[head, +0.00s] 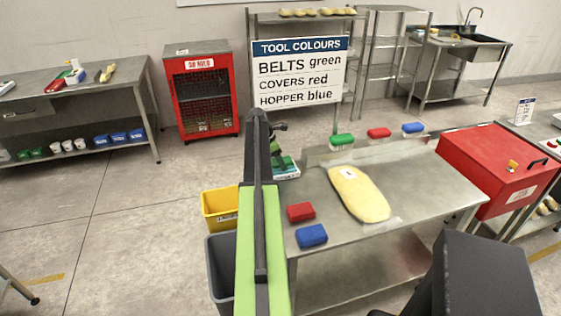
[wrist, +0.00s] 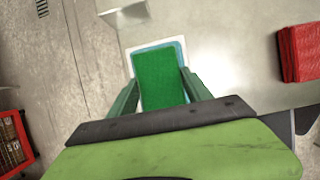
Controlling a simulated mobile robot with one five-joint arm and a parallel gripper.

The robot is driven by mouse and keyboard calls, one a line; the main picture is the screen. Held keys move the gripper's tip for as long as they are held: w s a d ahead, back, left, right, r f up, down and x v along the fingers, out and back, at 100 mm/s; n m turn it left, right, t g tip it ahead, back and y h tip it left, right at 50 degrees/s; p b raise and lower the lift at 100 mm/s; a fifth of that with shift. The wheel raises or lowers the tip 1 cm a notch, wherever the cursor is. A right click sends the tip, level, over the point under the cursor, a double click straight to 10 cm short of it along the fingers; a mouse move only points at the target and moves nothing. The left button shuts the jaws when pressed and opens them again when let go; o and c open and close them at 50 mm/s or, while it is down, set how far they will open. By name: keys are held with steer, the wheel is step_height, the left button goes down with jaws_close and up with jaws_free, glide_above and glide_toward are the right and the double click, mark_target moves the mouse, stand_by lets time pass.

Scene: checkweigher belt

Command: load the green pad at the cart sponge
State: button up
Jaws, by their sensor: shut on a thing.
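A green pad (wrist: 158,82) sits between the two fingers of my gripper (wrist: 160,92) in the wrist view, and the fingers are shut on it. In the head view the green pad (head: 284,161) shows small at the left end of the steel table, partly hidden by my arm. Under or just behind it is a flat white piece with a blue border (wrist: 181,50); I cannot tell whether the pad touches it. No sponge is clearly recognisable. A long pale yellow piece with a white label (head: 362,198) lies on the table.
Red (head: 301,212) and blue (head: 312,236) blocks lie on the steel table (head: 345,240). Green, red and blue brushes (head: 378,132) stand along its back edge. A red box (head: 497,160) stands at its right. Yellow (head: 219,207) and grey bins stand left. A sign (head: 298,75) says belts green.

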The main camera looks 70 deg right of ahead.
step_height(320, 180, up, 7)
steer(key=p, duration=0.7)
steer(key=shift+f, duration=0.1)
